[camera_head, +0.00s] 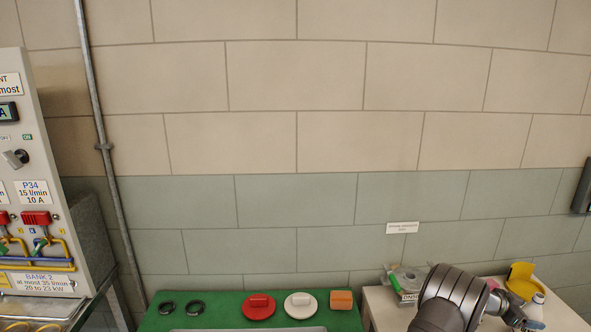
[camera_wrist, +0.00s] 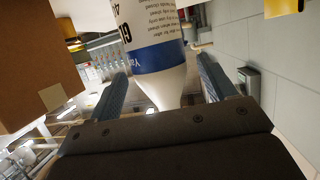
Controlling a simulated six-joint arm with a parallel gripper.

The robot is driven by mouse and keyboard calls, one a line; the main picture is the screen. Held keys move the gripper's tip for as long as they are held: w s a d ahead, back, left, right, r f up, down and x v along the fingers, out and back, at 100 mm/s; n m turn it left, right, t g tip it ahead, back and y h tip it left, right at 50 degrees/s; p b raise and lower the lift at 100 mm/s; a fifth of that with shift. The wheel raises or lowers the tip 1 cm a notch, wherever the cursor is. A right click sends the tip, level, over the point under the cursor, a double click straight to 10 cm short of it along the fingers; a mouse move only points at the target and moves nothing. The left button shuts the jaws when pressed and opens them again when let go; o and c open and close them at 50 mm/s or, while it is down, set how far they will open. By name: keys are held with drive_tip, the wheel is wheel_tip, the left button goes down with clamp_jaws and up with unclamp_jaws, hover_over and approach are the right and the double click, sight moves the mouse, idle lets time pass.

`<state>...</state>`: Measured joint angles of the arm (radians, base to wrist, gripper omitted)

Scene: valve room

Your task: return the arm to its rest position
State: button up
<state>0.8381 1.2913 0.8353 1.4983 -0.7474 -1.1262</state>
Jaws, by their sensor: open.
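My arm reaches over the pale table at the bottom right of the head view, with my gripper (camera_head: 522,320) low near the right edge. In the wrist view my gripper (camera_wrist: 162,68) is open, its two blue-grey fingers spread. A white bottle (camera_wrist: 158,88) with a blue label band shows between and beyond the fingers. There is space between it and the right finger; I cannot tell whether it touches the left one. A white bottle (camera_head: 536,304) also shows beside my gripper in the head view, partly hidden.
A green mat (camera_head: 225,318) holds black rings, a red disc (camera_head: 258,306), a white disc (camera_head: 300,305) and an orange block (camera_head: 341,299). A yellow container (camera_head: 521,276) stands behind my gripper. A brown box (camera_wrist: 35,60) is close in the wrist view. A valve panel (camera_head: 35,190) stands left.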

drive_tip(key=shift+w+a+f, duration=0.1)
drive_tip(key=shift+a+f, duration=0.15)
drive_tip(key=shift+f, duration=0.5)
drive_tip(key=shift+a+f, duration=0.25)
drive_tip(key=shift+f, duration=0.5)
drive_tip(key=s+v, duration=0.1)
drive_tip(key=v, duration=0.9)
drive_tip(key=x, duration=1.1)
drive_tip(key=shift+w+d+f, duration=0.15)
drive_tip(key=shift+w, duration=0.25)
wheel_tip(320, 180, up, 15)
drive_tip(key=s+a+n+t, duration=0.1)
drive_tip(key=s+a, duration=0.5)
drive_tip(key=a, duration=0.6)
drive_tip(key=s+a+n+t, duration=0.1)
drive_tip(key=s+a, duration=0.5)
drive_tip(key=a, duration=0.7)
drive_tip(key=shift+s+r+t, duration=0.25)
drive_tip(key=shift+r+t, duration=0.15)
drive_tip(key=shift+t, duration=0.1)
drive_tip(key=shift+o, duration=0.4)
